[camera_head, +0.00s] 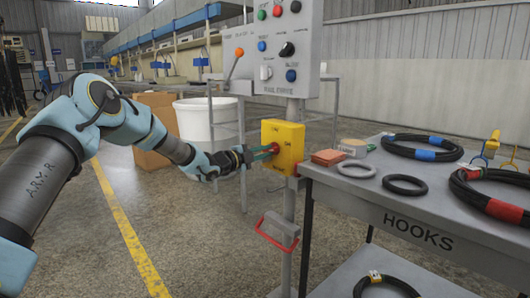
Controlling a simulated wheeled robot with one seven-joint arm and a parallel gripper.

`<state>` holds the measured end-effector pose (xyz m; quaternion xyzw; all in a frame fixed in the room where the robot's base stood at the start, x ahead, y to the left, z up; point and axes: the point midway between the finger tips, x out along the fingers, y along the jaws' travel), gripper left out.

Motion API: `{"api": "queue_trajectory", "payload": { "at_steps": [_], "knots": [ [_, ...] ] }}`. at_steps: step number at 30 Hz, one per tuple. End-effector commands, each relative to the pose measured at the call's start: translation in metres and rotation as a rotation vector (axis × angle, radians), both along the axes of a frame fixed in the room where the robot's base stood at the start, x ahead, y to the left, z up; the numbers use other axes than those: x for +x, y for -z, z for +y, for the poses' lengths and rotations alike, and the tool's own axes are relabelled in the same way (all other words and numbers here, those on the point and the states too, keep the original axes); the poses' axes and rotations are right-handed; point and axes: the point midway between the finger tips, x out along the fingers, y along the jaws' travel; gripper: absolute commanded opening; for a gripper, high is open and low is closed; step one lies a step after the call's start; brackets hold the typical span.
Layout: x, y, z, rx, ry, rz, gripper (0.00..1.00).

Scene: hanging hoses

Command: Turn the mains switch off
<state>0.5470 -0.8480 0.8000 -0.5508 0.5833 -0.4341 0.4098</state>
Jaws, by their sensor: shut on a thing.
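A yellow switch box (291,150) with a small red knob (275,147) on its front is fixed to a grey post, left of the grey table. I take it to be the mains switch. My gripper (264,153) reaches in from the left, with its fingertips at the red knob. It appears shut on the knob. The fingers hide part of the knob, so I cannot tell which way it is turned. The lettering on the box is too small to read.
A grey control panel (286,50) with several buttons and knobs is above the box. A red-handled part (277,232) is low on the post. The table (330,185) marked HOOKS holds black hoses (423,148) and rings. A white bin (205,120) stands behind my arm.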

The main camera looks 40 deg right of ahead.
Motion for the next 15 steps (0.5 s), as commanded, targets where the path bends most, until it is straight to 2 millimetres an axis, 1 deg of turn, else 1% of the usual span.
{"api": "queue_trajectory", "payload": {
  "at_steps": [15],
  "knots": [
    [-0.0001, -0.0012, 0.0002, 0.029, -0.001, 0.491, 0.0]
  ]
}}
